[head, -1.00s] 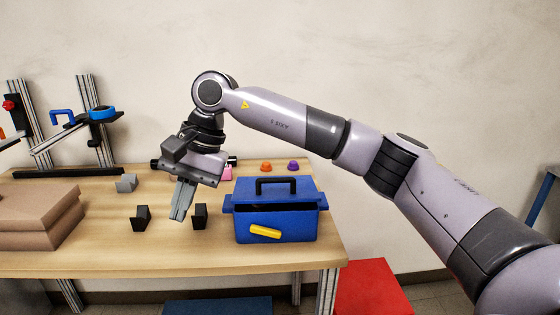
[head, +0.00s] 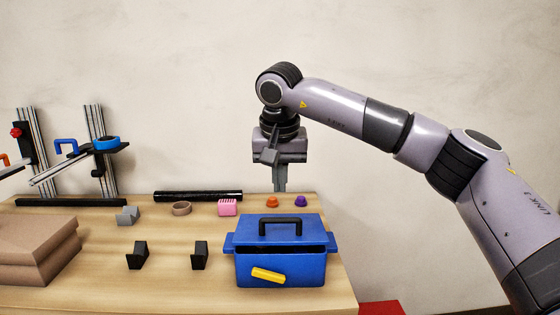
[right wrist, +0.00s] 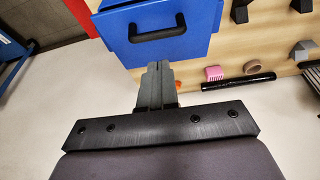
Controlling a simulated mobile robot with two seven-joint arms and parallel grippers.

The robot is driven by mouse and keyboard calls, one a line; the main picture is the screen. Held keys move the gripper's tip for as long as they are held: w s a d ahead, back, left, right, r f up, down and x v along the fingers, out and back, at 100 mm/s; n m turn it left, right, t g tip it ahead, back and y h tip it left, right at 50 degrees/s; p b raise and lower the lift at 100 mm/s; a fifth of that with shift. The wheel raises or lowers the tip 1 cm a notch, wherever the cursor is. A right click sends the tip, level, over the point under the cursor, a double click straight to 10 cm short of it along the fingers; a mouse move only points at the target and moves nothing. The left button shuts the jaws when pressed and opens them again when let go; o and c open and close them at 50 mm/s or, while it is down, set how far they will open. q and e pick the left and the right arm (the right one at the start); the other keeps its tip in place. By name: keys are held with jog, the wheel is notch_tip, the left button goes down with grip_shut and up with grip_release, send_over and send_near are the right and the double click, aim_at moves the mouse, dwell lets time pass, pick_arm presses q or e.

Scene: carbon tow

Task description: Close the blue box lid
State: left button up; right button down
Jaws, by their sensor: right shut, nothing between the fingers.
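The blue box (head: 280,269) stands near the right end of the table. Its blue lid (head: 278,231) with a black handle (head: 280,222) lies over the top, and a dark gap shows along the front below it. A yellow piece (head: 268,275) is on the box front. In the head view my right gripper (head: 280,188) is shut and empty, pointing down behind and above the box, apart from it. In the right wrist view the shut fingers (right wrist: 157,68) point toward the lid (right wrist: 158,28). My left gripper is not in view.
Orange (head: 272,202) and purple (head: 300,201) knobs, a pink block (head: 227,207), a brown ring (head: 181,209) and a black tube (head: 198,196) lie at the back. Two black brackets (head: 199,255) stand left of the box. Brown boxes (head: 36,250) are at the left.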

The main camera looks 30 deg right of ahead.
jog(key=x, duration=0.6)
jog(key=shift+s+a+f, duration=0.15)
jog(key=shift+s+a, duration=0.15)
jog(key=shift+s, duration=0.1)
jog(key=shift+s+a+f, duration=0.25)
jog(key=shift+s+f, duration=0.15)
jog(key=shift+f, duration=0.2)
jog(key=shift+s+a+f, duration=0.25)
jog(key=shift+s+f, duration=0.1)
jog(key=shift+f, duration=0.3)
